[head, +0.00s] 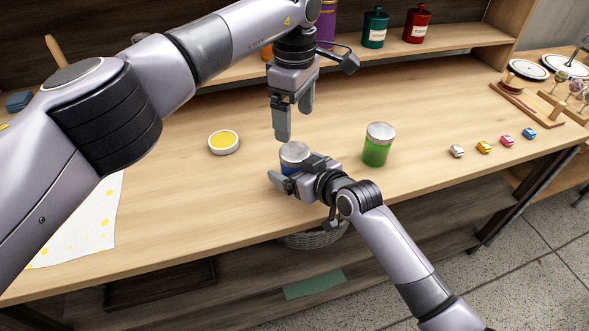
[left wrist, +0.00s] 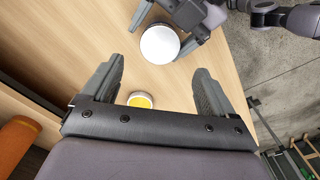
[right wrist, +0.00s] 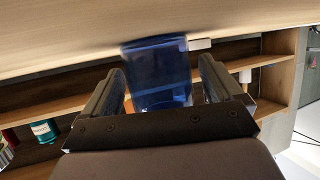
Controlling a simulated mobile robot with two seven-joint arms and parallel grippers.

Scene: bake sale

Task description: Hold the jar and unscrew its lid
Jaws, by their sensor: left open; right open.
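A blue jar with a silver lid (head: 295,152) stands on the wooden table in the head view, partly hidden by my right gripper. My right gripper (head: 290,175) is open at the jar. In the right wrist view the blue jar body (right wrist: 157,75) shows between the two open fingers; I cannot tell whether they touch it. My left gripper (head: 292,122) is open and empty, pointing down above the jar. In the left wrist view the round lid (left wrist: 160,44) lies beyond the fingertips, roughly between them.
A green jar with a silver lid (head: 376,146) stands to the right. A yellow-topped round dish (head: 224,142) is to the left. Several small toy cars (head: 484,147) line the right side. Canisters (head: 375,28) stand on the back shelf. The table is clear between the green jar and the cars.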

